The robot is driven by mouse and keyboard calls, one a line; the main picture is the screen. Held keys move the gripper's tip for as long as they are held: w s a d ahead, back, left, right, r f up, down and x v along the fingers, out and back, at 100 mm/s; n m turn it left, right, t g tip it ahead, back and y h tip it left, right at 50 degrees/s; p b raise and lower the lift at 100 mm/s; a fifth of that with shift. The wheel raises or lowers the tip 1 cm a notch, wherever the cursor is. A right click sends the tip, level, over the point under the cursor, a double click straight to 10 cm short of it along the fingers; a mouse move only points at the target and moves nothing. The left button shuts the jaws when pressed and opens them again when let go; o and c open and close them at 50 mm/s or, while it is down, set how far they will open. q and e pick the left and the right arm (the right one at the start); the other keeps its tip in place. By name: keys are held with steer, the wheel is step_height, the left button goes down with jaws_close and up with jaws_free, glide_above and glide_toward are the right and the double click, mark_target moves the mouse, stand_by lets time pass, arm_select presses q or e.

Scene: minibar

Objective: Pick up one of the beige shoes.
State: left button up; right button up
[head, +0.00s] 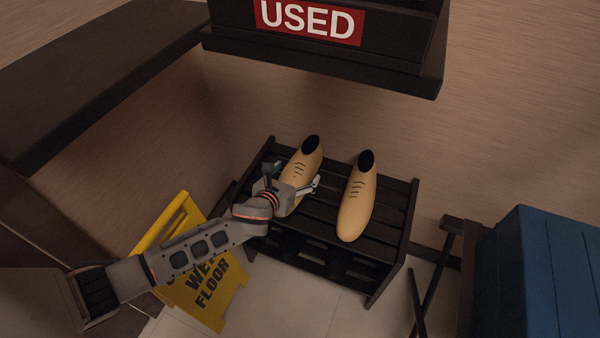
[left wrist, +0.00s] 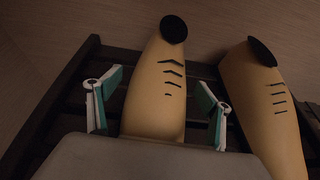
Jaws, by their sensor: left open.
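Two beige shoes with dark openings and dark lace marks lie side by side on a dark slatted rack. The left shoe (head: 308,163) is partly covered by my left gripper (head: 292,187) in the head view. The right shoe (head: 357,203) lies clear of the gripper. In the left wrist view, the open fingers of my left gripper (left wrist: 158,105) stand on either side of the left shoe (left wrist: 160,85), with a gap on the right side. The right shoe (left wrist: 265,100) is outside the right finger. The near end of the left shoe is hidden. My right gripper is not in view.
The dark slatted rack (head: 393,210) stands against the wall. A yellow wet floor sign (head: 212,290) is at the left below my arm. A dark shelf with a "USED" sign (head: 310,20) hangs above. A blue box-like object (head: 540,270) is at the right.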

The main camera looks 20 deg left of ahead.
arm_select(q)
steer(key=shift+r, duration=0.1)
steer(key=c, duration=1.5)
